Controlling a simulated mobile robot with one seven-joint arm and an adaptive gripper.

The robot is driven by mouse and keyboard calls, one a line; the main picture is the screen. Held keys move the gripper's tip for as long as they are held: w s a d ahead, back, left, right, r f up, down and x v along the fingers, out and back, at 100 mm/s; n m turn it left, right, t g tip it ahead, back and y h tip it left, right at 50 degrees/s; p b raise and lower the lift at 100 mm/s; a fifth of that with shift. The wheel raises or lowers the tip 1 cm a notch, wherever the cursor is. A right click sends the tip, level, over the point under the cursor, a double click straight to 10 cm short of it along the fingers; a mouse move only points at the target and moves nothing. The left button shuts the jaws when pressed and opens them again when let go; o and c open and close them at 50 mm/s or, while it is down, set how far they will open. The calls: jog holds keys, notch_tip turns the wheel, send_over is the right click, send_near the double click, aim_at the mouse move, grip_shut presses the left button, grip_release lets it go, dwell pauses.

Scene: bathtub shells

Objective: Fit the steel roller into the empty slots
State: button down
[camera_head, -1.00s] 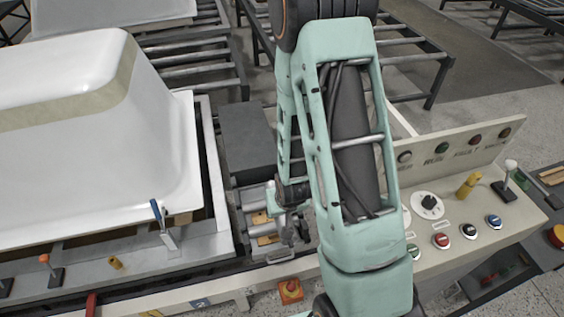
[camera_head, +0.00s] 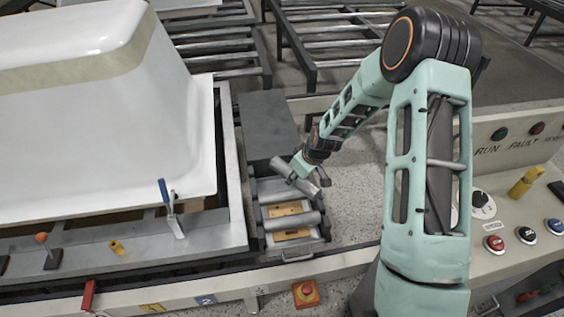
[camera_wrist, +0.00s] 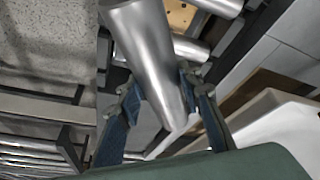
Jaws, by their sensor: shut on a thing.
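A steel roller (camera_head: 294,178) is held tilted above the short roller section (camera_head: 262,243) beside the tub line. It fills the upper middle of the wrist view (camera_wrist: 148,52). My gripper (camera_head: 308,168) is shut on it, with one blue-grey finger on each side of the roller in the wrist view (camera_wrist: 160,97). Another steel roller (camera_head: 292,221) lies across the section, between two strips of yellowish wood (camera_head: 285,209). The held roller and my gripper cover part of the section's far half, so I cannot make out the empty slots clearly.
A white tub shell (camera_head: 110,130) on its frame stands close at the left. A dark grey box (camera_head: 268,125) is just behind the section. The control panel (camera_head: 515,225) is at the right. Speckled floor (camera_head: 350,200) is clear right of the section.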

jog(key=w+a+f+n+b, duration=0.1)
jog(key=w+b, duration=0.1)
jog(key=w+a+f+n+b, duration=0.1)
jog(key=w+n, duration=0.1)
jog(key=w+a+f+n+y+b, duration=0.1)
jog(key=w+a+b, duration=0.1)
jog(key=w, duration=0.1)
jog(key=shift+w+f+n+g+b, duration=0.1)
jog(key=shift+f+n+g+b, duration=0.2)
jog(key=shift+g, duration=0.1)
jog(key=w+n+g+y+b, duration=0.1)
jog(key=w+n+b, duration=0.6)
jog(key=b, duration=0.2)
jog(key=shift+w+a+g, duration=0.3)
jog(key=shift+a+g, duration=0.1)
jog(key=shift+a, duration=0.05)
jog(key=shift+d+f, duration=0.1)
jog(key=shift+f+b, duration=1.8)
jog(key=shift+f, duration=1)
jog(key=shift+f+b, duration=1.9)
jog(key=shift+f, duration=0.8)
